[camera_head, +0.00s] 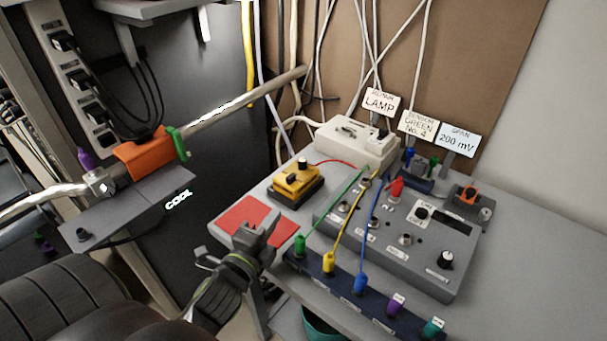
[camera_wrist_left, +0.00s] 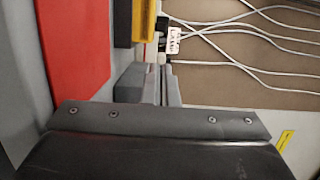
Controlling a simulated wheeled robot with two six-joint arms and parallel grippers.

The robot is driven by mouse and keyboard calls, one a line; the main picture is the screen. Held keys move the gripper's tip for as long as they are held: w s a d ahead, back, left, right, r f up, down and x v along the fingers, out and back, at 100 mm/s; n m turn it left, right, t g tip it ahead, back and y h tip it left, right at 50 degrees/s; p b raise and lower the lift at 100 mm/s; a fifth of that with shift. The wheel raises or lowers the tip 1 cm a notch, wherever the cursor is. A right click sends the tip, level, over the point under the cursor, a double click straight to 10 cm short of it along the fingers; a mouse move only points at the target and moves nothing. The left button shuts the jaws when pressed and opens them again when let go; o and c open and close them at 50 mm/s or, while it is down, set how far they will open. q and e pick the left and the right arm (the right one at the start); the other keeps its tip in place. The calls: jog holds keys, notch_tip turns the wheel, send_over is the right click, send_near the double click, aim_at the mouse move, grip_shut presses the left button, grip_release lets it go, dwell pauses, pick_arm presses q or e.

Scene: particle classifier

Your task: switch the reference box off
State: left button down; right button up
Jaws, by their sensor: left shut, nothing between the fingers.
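A small yellow box (camera_head: 298,180) with a black knob and a dark switch on top stands on the grey bench; no readable label shows whether it is the reference box. A red wire leaves it towards the white box. Its side also shows at the top of the left wrist view (camera_wrist_left: 142,28). My left gripper (camera_head: 264,226) is shut and empty over the red mat (camera_head: 238,214), in front of the yellow box and apart from it. In the left wrist view its closed fingers (camera_wrist_left: 166,70) point towards the cables. The switch position is too small to tell.
A grey panel (camera_head: 455,272) with sockets and a knob stands right of the yellow box, behind a dark strip of coloured plugs (camera_head: 318,268). Green, yellow and blue wires cross above it. A white box (camera_head: 345,146) stands behind.

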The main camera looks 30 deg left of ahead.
aim_at(291, 179)
pick_arm(q)
jog(key=shift+w, duration=0.45)
jog(key=shift+s+r, duration=0.15)
jog(key=shift+s, duration=0.2)
jog(key=shift+w, duration=0.2)
jog(key=w, duration=0.3)
jog(key=w+a, duration=0.1)
jog(key=w, duration=0.5)
jog(key=shift+w+a+p, duration=0.3)
jog(key=shift+w, duration=0.05)
pick_arm(e)
jog(key=shift+s+r, duration=0.15)
jog(key=shift+s, duration=0.15)
